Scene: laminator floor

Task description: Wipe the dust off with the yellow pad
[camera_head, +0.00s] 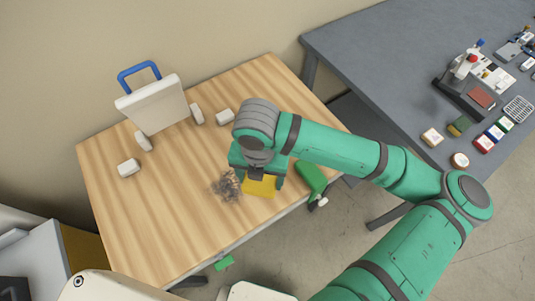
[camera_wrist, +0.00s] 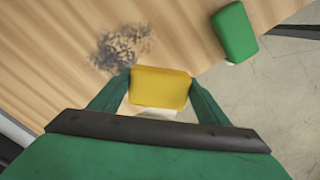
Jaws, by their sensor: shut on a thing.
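The yellow pad (camera_wrist: 160,87) is between the two fingers of my gripper (camera_wrist: 158,98), which is shut on it. In the head view the yellow pad (camera_head: 261,186) shows below my gripper (camera_head: 258,180), close over the wooden table. I cannot tell whether the pad touches the tabletop. The grey dust patch (camera_head: 227,187) lies on the table just left of the pad. In the wrist view the dust (camera_wrist: 122,46) is above and left of the pad, apart from it.
A grey table (camera_head: 370,60) with several small items stands at the right. The table's left front is clear.

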